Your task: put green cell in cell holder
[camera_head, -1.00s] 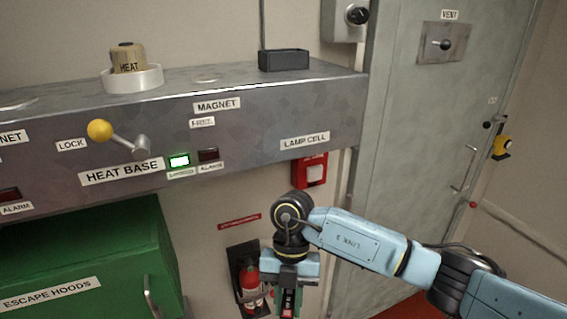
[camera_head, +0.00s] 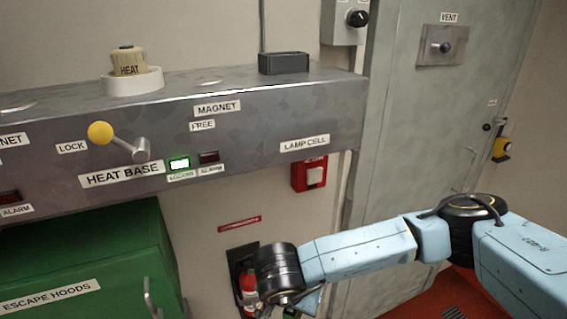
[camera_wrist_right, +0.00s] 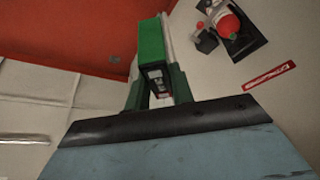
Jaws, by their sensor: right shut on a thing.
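The green cell (camera_wrist_right: 151,52) is in the right wrist view, sticking out beyond the fingers of my right gripper (camera_wrist_right: 158,88), which is shut on it. In the head view my right arm comes in from the right and bends down at the bottom; its gripper and the cell are mostly cut off or hidden by the arm. A black open-topped box (camera_head: 284,62), which looks like the cell holder, stands on the metal ledge above the LAMP CELL label (camera_head: 304,143). My right gripper is well below it. My left gripper is out of view.
The metal ledge (camera_head: 215,85) carries a HEAT canister (camera_head: 128,65) in a white ring. A yellow-knobbed lever (camera_head: 101,132) juts from its front. A red call box (camera_head: 310,174), fire extinguisher (camera_head: 247,288) and green cabinet (camera_head: 90,255) are below. A grey door (camera_head: 425,120) is at right.

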